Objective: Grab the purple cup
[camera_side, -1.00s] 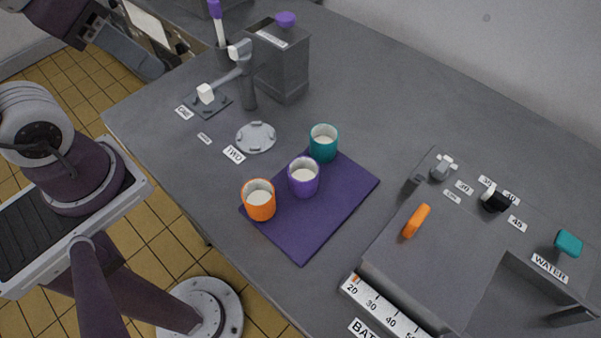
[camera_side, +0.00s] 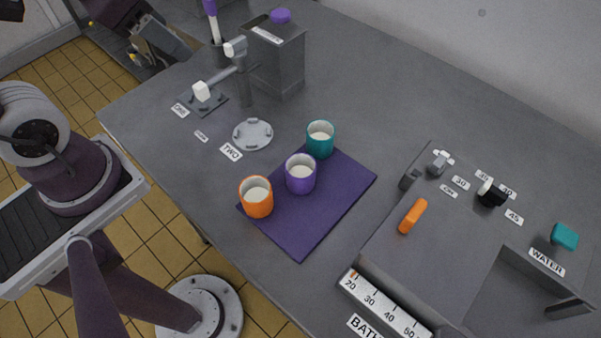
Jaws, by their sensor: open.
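The purple cup (camera_side: 300,178) stands upright on a dark purple mat (camera_side: 318,212). An orange cup (camera_side: 257,201) stands to its lower left and a teal cup (camera_side: 320,143) to its upper right, both close to it. All three have pale insides. The orange and purple cups are on the mat's upper-left part, and the teal cup is at its upper corner. Nothing holds the purple cup. Parts of my arm show at the left and top left, but I cannot make out my gripper in this view.
A grey canister (camera_side: 276,62) with a purple knob and a tap stand (camera_side: 243,80) are at the back left. A round plate (camera_side: 253,134) lies left of the teal cup. A raised control unit (camera_side: 440,255) with an orange handle (camera_side: 413,216) stands at right. The mat's lower right is clear.

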